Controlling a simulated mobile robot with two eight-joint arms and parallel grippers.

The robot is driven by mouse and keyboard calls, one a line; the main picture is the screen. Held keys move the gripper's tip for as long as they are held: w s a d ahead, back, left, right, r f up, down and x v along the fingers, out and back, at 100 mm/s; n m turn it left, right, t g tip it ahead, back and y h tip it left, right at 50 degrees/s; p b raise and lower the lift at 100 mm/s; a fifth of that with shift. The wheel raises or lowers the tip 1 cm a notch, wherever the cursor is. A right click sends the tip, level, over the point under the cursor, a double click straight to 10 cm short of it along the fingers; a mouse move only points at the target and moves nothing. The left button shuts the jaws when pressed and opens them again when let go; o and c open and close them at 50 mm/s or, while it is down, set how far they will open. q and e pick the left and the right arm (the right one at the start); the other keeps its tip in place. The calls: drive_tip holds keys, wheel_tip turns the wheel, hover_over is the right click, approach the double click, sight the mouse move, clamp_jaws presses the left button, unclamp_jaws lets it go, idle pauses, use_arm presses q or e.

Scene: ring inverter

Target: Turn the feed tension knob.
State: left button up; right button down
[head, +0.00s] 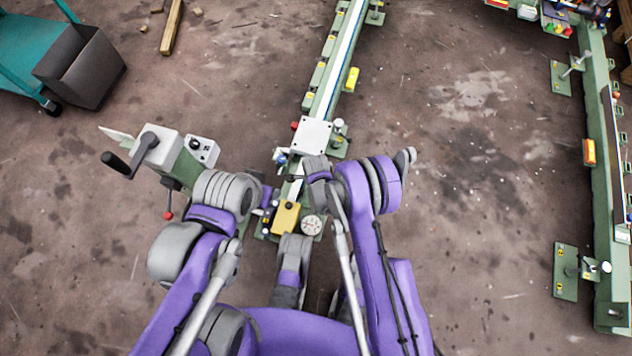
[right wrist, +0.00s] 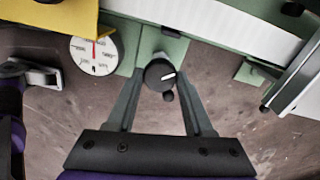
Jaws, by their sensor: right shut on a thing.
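The feed tension knob is a round black knob (right wrist: 159,74) with a white pointer line aimed right and slightly up in the right wrist view. It sits on a small green mount at the edge of the rail. My right gripper (right wrist: 158,88) has one finger on each side of the knob and is shut on it. In the head view the knob and right fingertips are hidden under my right wrist. Part of my left gripper (right wrist: 40,75) shows at the left edge of the right wrist view, left of the dial; its jaw state is unclear.
A white dial gauge (head: 311,225) with a red needle and a yellow block (head: 285,217) are beside the knob. A white box (head: 312,135) sits farther up the rail. A crank machine (head: 160,150) stands left. Open concrete floor lies to the right.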

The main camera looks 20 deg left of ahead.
idle(0.4)
drive_tip(key=shift+c, duration=1.4)
unclamp_jaws()
wheel_tip(320, 180, up, 11)
drive_tip(key=p, duration=0.2)
drive_tip(key=shift+p, duration=0.4)
